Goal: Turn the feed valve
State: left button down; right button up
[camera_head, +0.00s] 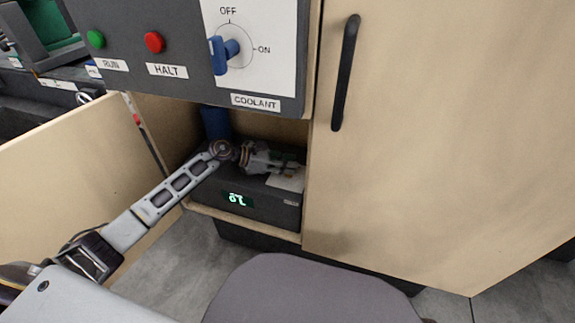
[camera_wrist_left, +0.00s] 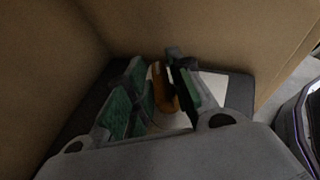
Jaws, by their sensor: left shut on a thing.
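My left gripper (camera_head: 284,168) reaches inside the open cabinet, over the top of a dark box (camera_head: 262,209) with a lit green display. In the left wrist view, the gripper (camera_wrist_left: 160,92) is shut with its green pads on either side of an orange handle (camera_wrist_left: 160,88), which I take to be the feed valve's. The handle stands over a white plate (camera_wrist_left: 214,86) on the box top. In the head view the gripper hides the handle, and only part of the white plate shows. The display's characters are hard to read. My right gripper is not in view.
The cabinet's open door (camera_head: 70,165) stands at the left, and a closed door (camera_head: 430,150) with a black handle is at the right. Above the opening is a panel with a blue COOLANT knob (camera_head: 222,53), a green RUN button (camera_head: 95,39) and a red HALT button (camera_head: 154,42).

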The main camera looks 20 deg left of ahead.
pick_arm(q)
jog(key=c, duration=1.4)
grip_release()
jog(key=shift+c, duration=0.2)
jog(key=shift+s+a, duration=0.1)
jog(key=shift+a, duration=0.05)
jog(key=v, duration=1.1)
jog(key=shift+s+a, duration=0.15)
jog(key=shift+a, duration=0.15)
jog(key=shift+c, duration=0.3)
